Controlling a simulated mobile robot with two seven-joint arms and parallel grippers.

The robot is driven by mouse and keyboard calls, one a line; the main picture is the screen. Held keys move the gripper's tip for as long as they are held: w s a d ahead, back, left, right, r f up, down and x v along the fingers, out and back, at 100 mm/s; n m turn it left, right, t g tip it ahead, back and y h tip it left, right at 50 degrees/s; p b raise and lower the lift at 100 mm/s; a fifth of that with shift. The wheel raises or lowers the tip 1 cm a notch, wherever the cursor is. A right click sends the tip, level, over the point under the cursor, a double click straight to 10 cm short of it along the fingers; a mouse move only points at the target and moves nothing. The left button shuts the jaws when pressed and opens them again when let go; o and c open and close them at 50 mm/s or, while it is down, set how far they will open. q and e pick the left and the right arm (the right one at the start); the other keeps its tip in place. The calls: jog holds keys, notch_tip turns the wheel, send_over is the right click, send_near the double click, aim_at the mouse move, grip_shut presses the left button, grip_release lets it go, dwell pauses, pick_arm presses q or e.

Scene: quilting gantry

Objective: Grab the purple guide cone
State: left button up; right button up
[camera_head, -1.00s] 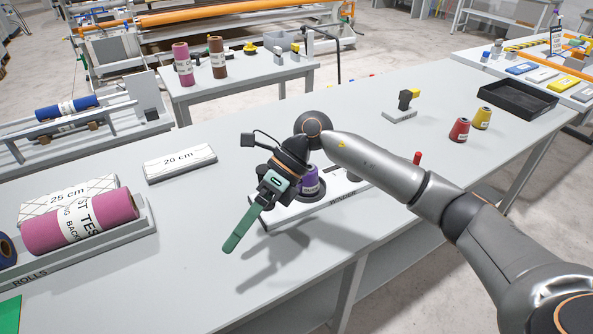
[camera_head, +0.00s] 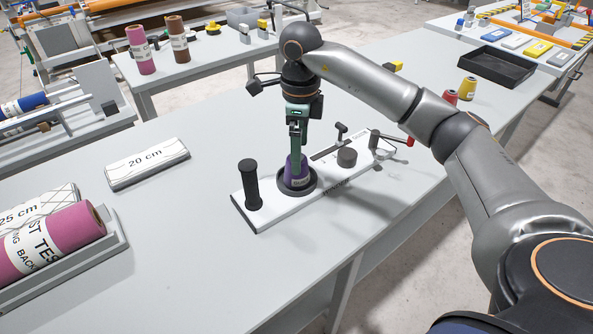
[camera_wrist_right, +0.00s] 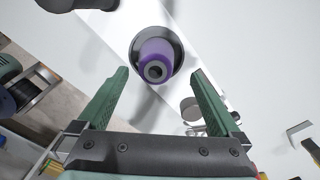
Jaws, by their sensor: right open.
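The purple guide cone (camera_head: 296,172) stands upright in a black round cup on a white winder board (camera_head: 262,219). My right gripper (camera_head: 297,150) points down at the top of the cone in the head view and partly hides it. In the right wrist view the cone (camera_wrist_right: 157,62) shows from above, ahead of the two green fingers and roughly midway between their lines. My right gripper (camera_wrist_right: 160,85) is open with nothing between the fingers. The left gripper is not in view.
The board also carries a black upright handle (camera_head: 252,185), a dark knob (camera_head: 347,157) and a red-tipped lever (camera_head: 410,141). White 20 cm block (camera_head: 147,162) and pink roll (camera_head: 60,240) lie left. Red and yellow cones and a black tray (camera_head: 496,67) stand right.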

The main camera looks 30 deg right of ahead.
aim_at(295, 182)
jog(key=shift+a+f, duration=0.2)
jog(key=shift+f, duration=1.2)
jog(key=shift+a+f, duration=0.2)
jog(key=shift+f, duration=1.15)
jog(key=shift+c, duration=0.4)
jog(key=c, duration=1.4)
